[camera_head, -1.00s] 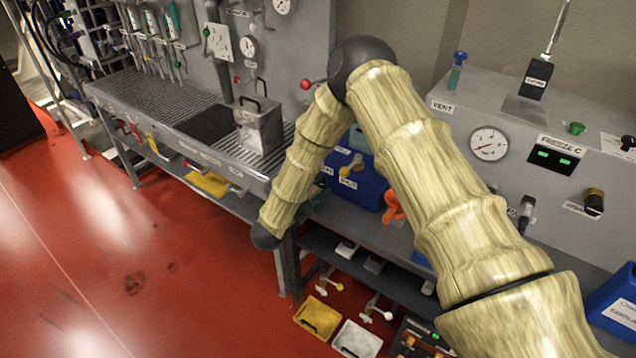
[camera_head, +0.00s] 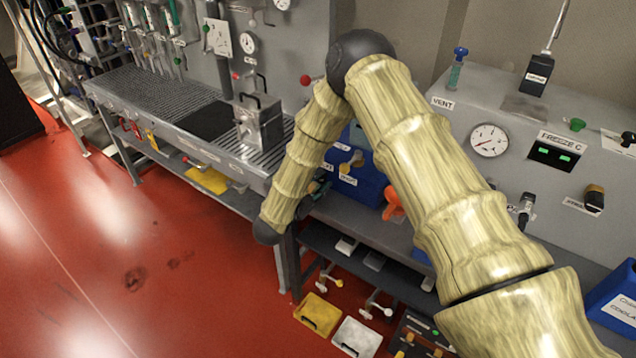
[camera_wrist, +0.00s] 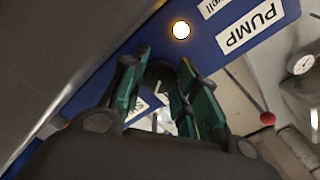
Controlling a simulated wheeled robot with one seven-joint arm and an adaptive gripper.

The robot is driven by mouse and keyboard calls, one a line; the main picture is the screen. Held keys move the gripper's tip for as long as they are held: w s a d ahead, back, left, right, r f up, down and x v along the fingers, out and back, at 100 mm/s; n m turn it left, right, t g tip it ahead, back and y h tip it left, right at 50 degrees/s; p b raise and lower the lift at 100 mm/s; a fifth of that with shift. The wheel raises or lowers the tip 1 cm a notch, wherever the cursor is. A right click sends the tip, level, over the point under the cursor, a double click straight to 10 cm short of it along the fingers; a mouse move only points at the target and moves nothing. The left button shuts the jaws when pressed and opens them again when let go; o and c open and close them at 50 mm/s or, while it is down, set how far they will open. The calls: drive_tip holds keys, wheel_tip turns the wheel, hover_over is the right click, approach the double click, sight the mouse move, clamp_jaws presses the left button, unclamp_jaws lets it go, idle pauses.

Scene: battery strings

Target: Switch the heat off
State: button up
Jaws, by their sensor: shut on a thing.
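In the wrist view my gripper (camera_wrist: 162,95) has its teal-padded fingers closed around a dark round knob (camera_wrist: 160,72) with a pale mark on it. The knob is on a blue panel (camera_wrist: 205,55); the fingers hide much of it. White labels show between and beside the fingers, and I cannot read whether one says heat. A round lit lamp (camera_wrist: 181,30) and a PUMP label (camera_wrist: 250,27) are on the same panel. In the head view the blue box (camera_head: 366,184) stands on the bench behind my arm, which largely hides my gripper.
An orange handle (camera_head: 393,203) is right of the blue box. A grey cabinet with a gauge (camera_head: 489,140) stands at right. A metal container (camera_head: 259,122) sits on the left bench. Yellow (camera_head: 318,314) and white trays (camera_head: 357,337) are low in front. The red floor at left is clear.

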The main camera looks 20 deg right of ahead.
drive_tip(key=n+b, duration=0.2)
drive_tip(key=n, duration=0.3)
drive_tip(key=shift+f+n, duration=0.1)
drive_tip(key=shift+n, duration=0.3)
drive_tip(key=n+b, duration=0.1)
drive_tip(key=n, duration=0.4)
drive_tip(key=shift+n, duration=0.4)
drive_tip(key=o, duration=0.8)
drive_tip(key=shift+c, duration=0.2)
drive_tip(key=shift+a, duration=0.1)
drive_tip(key=v, duration=1.2)
